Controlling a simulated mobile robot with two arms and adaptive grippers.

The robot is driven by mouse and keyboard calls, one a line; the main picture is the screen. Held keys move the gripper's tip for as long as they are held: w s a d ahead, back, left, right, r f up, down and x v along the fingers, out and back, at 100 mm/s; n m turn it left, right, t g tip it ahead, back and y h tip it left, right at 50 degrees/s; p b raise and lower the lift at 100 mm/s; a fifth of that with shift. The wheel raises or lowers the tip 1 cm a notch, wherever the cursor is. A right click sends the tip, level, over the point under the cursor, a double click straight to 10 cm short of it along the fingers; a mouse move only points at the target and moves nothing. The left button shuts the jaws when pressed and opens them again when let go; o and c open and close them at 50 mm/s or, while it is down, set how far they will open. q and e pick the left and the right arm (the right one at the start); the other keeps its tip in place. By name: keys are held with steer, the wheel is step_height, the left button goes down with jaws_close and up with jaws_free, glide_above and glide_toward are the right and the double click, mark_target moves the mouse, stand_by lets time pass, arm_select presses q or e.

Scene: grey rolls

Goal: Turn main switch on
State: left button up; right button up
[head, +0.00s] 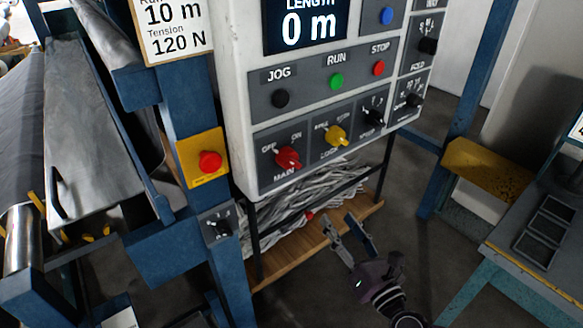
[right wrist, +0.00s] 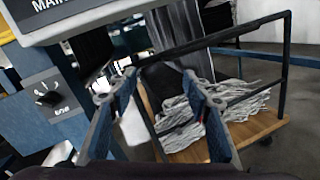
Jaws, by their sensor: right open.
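The red MAIN switch (head: 288,157) is a rotary knob at the lower left of the grey control panel (head: 240,120) in the head view, with OFF marked at its upper left and ON at its upper right. I cannot tell for sure which mark it points to. My right gripper (head: 347,238) is open and empty, below the panel and to the right of the switch, apart from it. In the right wrist view its two fingers (right wrist: 160,95) stand apart with nothing between them, and the switch is out of that view. My left gripper is not in view.
Black JOG (head: 281,99), green RUN (head: 337,81) and red STOP (head: 379,67) buttons sit above. A yellow knob (head: 336,135) is right of the switch. A red emergency button (head: 210,161) is left. A wooden cart (head: 290,262) with grey strips stands below the panel.

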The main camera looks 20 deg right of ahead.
mark_target(296, 167)
steer(key=s+a+r+n+t+y, duration=0.1)
steer(key=s+a+r+n+y, duration=0.25)
steer(key=r, duration=0.45)
steer(key=s+a+r+n+t+y, duration=0.25)
steer(key=a+r+n, duration=0.2)
steer(key=r, duration=0.35)
steer(key=shift+m+g, duration=0.45)
steer(key=shift+m, duration=0.05)
steer(key=p+x, duration=0.3)
steer(key=x, duration=0.4)
steer(key=shift+f+p, duration=0.2)
steer(key=shift+p, duration=0.1)
steer(key=shift+w+a, duration=0.25)
steer(key=shift+w, duration=0.35)
steer(key=shift+c, duration=0.3)
steer(key=c, duration=1.1)
